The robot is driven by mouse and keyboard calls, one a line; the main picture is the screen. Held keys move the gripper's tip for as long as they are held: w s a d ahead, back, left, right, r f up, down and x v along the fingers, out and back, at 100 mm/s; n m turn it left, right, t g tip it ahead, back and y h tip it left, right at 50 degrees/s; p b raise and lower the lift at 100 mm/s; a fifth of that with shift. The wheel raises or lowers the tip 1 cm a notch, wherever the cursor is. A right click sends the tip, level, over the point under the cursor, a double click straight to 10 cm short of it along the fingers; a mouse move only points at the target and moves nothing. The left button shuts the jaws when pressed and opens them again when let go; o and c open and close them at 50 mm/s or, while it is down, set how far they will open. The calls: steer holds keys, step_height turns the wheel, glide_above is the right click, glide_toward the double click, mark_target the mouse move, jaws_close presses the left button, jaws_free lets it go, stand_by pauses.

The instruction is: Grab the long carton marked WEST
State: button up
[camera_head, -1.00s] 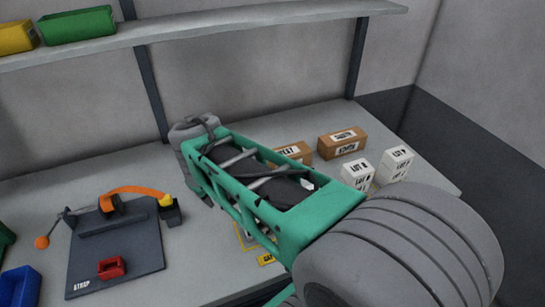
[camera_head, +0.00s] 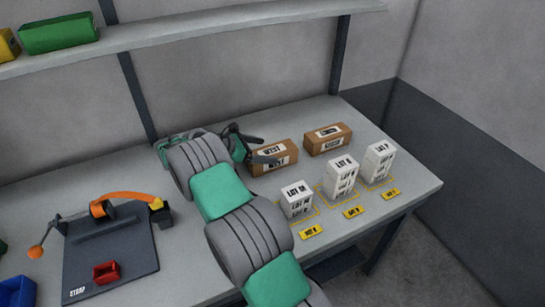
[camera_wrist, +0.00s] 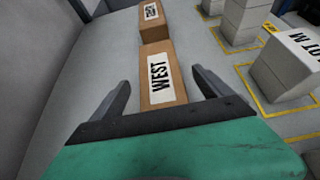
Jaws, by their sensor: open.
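The long brown carton marked WEST (camera_head: 267,160) lies on the bench, its label readable on the top and front. My gripper (camera_head: 254,149) is at the left end of this carton, open and empty. In the wrist view the carton marked WEST (camera_wrist: 158,76) points away from me, with its near end between my gripper's two dark fingers (camera_wrist: 163,88). There is a gap on each side, and the fingers do not appear to touch it. Whether the fingers are at the carton's height is hard to tell.
A second brown carton (camera_head: 327,139) stands beyond it to the right; its label is hard to read. White LOT box stacks (camera_head: 297,200) stand in yellow-outlined squares in front. A strapping tool on a dark board (camera_head: 112,252) is at left. A shelf (camera_head: 220,30) runs above the back.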

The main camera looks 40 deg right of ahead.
mark_target(272, 150)
steer(key=x, duration=0.4)
steer(key=shift+p, duration=0.35)
steer(key=c, duration=1.8)
steer(key=shift+c, duration=0.4)
steer(key=shift+r, duration=0.1)
